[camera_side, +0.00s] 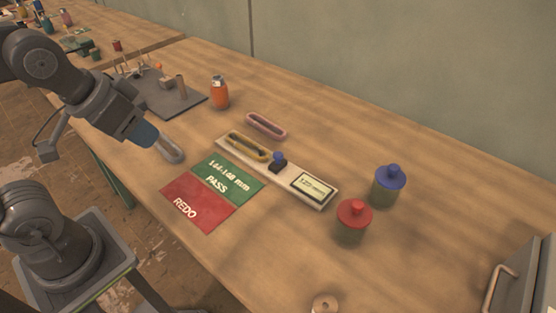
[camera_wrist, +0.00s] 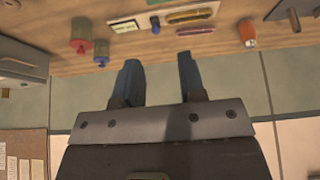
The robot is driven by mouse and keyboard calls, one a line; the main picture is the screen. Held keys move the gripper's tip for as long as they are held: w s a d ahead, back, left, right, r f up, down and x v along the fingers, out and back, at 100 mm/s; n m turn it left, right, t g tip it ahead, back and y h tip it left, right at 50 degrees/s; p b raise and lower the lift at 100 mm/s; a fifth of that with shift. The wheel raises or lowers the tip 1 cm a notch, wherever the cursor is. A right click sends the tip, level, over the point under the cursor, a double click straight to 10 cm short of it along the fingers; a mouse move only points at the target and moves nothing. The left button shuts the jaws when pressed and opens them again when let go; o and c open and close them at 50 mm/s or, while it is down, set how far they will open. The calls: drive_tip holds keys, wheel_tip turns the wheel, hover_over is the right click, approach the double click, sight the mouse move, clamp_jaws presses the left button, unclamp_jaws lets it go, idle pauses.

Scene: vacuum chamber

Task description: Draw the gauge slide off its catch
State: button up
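The gauge is a long pale board (camera_side: 283,185) on the table. A dark slide with a blue knob (camera_side: 278,159) stands at its middle, between a yellow link (camera_side: 247,146) at the left end and a display (camera_side: 313,186) at the right. In the wrist view the blue knob (camera_wrist: 155,22) is near the top, beyond my fingertips. My gripper (camera_wrist: 157,64) is open and empty, its two blue fingers apart. In the side view my gripper (camera_side: 146,134) is above the table, left of the gauge. The catch cannot be made out.
A pink link (camera_side: 266,126) lies behind the gauge. Green PASS (camera_side: 224,181) and red REDO (camera_side: 192,207) mats lie in front. Red-lidded (camera_side: 352,221) and blue-lidded (camera_side: 388,186) jars stand right; an orange bottle (camera_side: 219,94) stands behind.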

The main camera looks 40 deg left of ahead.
idle(0.4)
drive_tip(key=shift+o, duration=0.9)
drive_tip(key=shift+r, duration=0.1)
drive_tip(key=shift+o, duration=0.8)
drive_tip(key=w+r+n+g, duration=0.1)
drive_tip(key=w+r, duration=0.1)
drive_tip(key=w, duration=0.5)
drive_tip(key=shift+w+d+g, duration=0.3)
drive_tip(key=shift+w, duration=0.05)
drive_tip(key=n+g, duration=0.4)
hover_over(278, 154)
wheel_tip(278, 154, down, 12)
drive_tip(key=shift+m, duration=0.3)
wheel_tip(278, 154, down, 13)
drive_tip(key=shift+f, duration=0.2)
